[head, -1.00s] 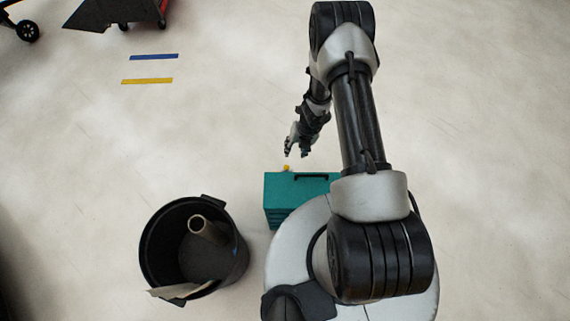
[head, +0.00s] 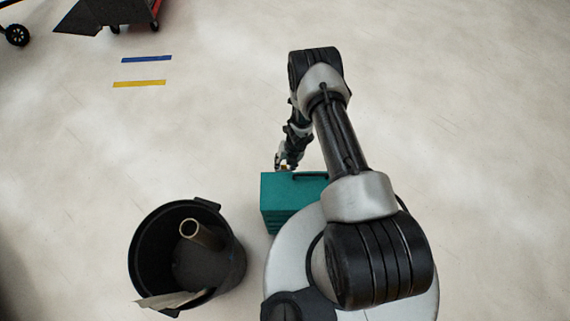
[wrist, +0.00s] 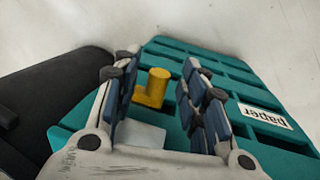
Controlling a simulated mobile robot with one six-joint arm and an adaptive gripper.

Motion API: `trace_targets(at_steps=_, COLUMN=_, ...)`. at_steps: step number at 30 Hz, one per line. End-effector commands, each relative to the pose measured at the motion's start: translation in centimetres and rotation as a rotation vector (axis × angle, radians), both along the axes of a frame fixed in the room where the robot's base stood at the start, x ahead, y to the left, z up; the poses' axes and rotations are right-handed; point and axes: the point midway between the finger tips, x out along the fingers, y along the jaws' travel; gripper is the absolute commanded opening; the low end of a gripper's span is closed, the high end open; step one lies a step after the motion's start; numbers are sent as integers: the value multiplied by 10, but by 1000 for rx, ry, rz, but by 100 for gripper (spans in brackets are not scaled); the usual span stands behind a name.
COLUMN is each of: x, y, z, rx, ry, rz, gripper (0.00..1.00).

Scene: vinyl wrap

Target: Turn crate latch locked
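The teal crate (head: 287,195) stands on the floor in front of my base in the head view. Its ribbed teal face (wrist: 245,92) with a white "paper" label (wrist: 264,117) fills much of the wrist view. The yellow latch (wrist: 155,87) sticks out from the crate between my gripper's fingers. My gripper (wrist: 160,92) is open, with one dark-padded finger on each side of the latch and a visible gap to both. In the head view my gripper (head: 284,166) is at the crate's far left edge, where the latch is mostly hidden.
Blue tape (head: 147,59) and yellow tape (head: 139,84) lie on the floor. A red cart (head: 135,28) stands at the top left. The floor beyond the crate is clear.

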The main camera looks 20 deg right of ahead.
Motion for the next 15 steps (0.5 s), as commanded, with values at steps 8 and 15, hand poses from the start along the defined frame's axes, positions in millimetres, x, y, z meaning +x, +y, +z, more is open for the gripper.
trace_targets(at_steps=8, x=0, y=0, z=0, rx=0, ry=0, rz=0, gripper=32)
trace_targets(at_steps=15, x=0, y=0, z=0, rx=0, ry=0, rz=0, gripper=16)
